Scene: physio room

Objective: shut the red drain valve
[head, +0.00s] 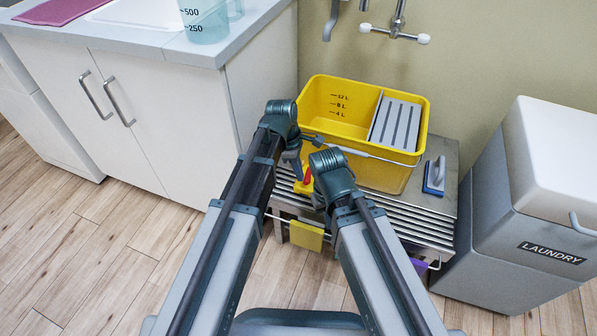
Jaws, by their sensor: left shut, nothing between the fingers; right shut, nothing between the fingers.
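A yellow bucket (338,122) with litre marks stands on a slatted metal bench. Low on its near left side is a small red valve handle (304,178) above a yellow outlet (303,188). My two wrists hide part of both, so I cannot tell how far the valve is turned. My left gripper (313,139) is shut and empty, in front of the bucket's near wall, above the red handle in the picture. My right gripper (318,199) is shut and empty, mostly hidden behind its own wrist, just right of the valve; contact cannot be told.
The metal bench (428,205) carries a blue-backed brush (434,176) right of the bucket. A grey wringer (395,124) sits in the bucket. A yellow cloth (306,235) hangs at the front. A white cabinet (150,120) stands left, a laundry bin (520,235) right. A tap (396,30) is above.

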